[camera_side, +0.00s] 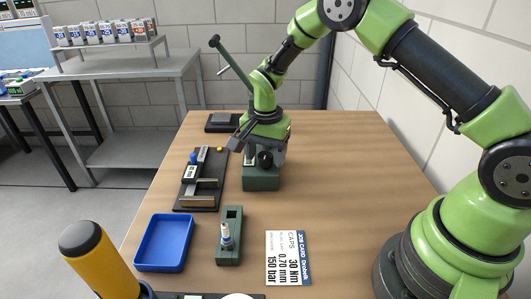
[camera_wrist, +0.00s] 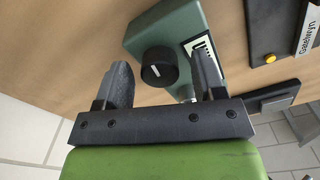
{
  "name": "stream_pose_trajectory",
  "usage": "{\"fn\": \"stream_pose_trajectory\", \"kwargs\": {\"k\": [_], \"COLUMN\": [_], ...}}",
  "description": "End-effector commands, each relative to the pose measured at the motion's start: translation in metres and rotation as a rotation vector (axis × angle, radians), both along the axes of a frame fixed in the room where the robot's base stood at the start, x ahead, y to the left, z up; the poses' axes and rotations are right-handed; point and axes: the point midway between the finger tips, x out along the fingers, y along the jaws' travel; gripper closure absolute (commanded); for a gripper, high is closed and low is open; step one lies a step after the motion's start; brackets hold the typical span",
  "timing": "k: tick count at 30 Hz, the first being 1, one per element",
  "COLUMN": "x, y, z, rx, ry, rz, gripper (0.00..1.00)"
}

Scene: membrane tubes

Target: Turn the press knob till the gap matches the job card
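The green press (camera_wrist: 175,28) stands on the table, with its lower block also visible in the side view (camera_side: 261,180). Its round black knob (camera_wrist: 158,67) has a white mark and faces my gripper; it also shows in the side view (camera_side: 265,160). My gripper (camera_wrist: 161,61) is open, its two fingers either side of the knob in the wrist picture. No finger is clearly touching it. A white scale label (camera_wrist: 203,48) on the press is partly hidden by one finger. The job card (camera_side: 288,258) lies flat and reads 30 Nm, 0.70 mm and 150 bar.
A blue tray (camera_side: 165,243) and a green holder (camera_side: 230,252) with a small tube part lie in front. A black fixture (camera_side: 187,203) is left of the press. A yellow-handled tool (camera_side: 88,250) stands at the near left. The table right of the press is clear.

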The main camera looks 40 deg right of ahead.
Motion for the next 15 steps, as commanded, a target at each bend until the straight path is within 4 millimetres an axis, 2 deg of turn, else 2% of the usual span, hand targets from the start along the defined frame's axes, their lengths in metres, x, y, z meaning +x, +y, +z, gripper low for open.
{"fn": "stream_pose_trajectory", "kwargs": {"k": [5,8,15], "x": [0.0,0.001,0.001], "y": [0.0,0.0,0.0], "z": [0.001,0.009,0.055], "rx": [0.0,-0.001,0.0], "ry": [0.0,-0.003,-0.007], "rz": [0.001,0.001,0.001], "gripper": [0.37,0.37,0.37]}}
